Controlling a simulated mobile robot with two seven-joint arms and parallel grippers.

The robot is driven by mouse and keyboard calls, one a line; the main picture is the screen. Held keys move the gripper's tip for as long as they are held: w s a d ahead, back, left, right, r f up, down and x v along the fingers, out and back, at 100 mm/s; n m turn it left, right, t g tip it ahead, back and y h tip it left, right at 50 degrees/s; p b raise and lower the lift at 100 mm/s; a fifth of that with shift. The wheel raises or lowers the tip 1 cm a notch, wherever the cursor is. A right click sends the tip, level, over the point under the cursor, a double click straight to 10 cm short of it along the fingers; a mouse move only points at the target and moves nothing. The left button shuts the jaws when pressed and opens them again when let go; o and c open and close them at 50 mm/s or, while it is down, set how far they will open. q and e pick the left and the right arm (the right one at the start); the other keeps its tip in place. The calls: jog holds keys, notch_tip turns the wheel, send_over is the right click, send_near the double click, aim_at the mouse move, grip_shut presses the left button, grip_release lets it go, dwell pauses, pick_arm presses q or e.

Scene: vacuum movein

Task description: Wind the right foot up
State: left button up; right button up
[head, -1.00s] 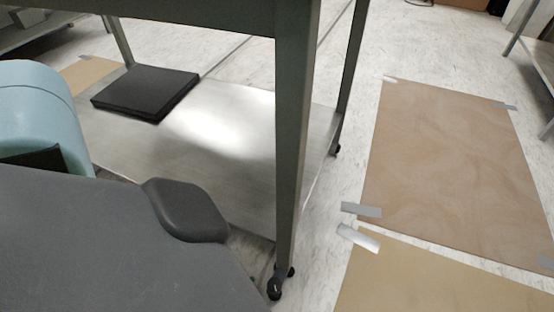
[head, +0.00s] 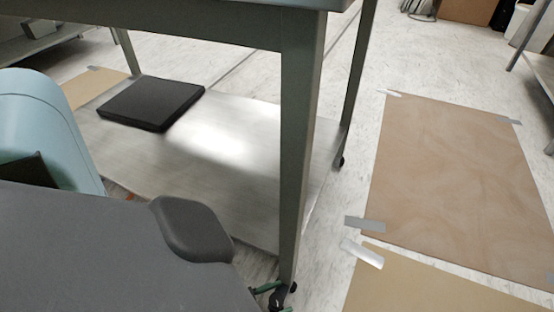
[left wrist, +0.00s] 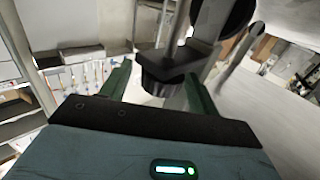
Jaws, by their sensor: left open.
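The right foot (head: 281,297) is a dark part at the bottom of the near leg of the metal table, low in the head view. In the left wrist view the foot (left wrist: 163,80) is a dark round knob below a thin upright stem. My left gripper (head: 272,299) shows only as green fingertips at this foot, its body hidden behind my grey base. In the left wrist view the left gripper (left wrist: 158,76) is open, with one green finger on each side of the knob. I cannot tell whether they touch it. My right gripper is not in view.
The table's near leg (head: 298,150) rises beside the gripper. Its low metal shelf (head: 230,190) carries a black flat box (head: 152,102). A dark wheel (left wrist: 232,14) is close above the fingers. Brown sheets (head: 450,180) are taped to the floor at right.

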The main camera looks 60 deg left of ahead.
pick_arm(q)
jog(key=c, duration=1)
jog(key=n+y, duration=0.2)
jog(key=y, duration=0.1)
jog(key=shift+d, duration=0.1)
jog(key=n+y, duration=0.2)
jog(key=y, duration=0.2)
jog(key=shift+n, duration=0.4)
jog(key=o, duration=1)
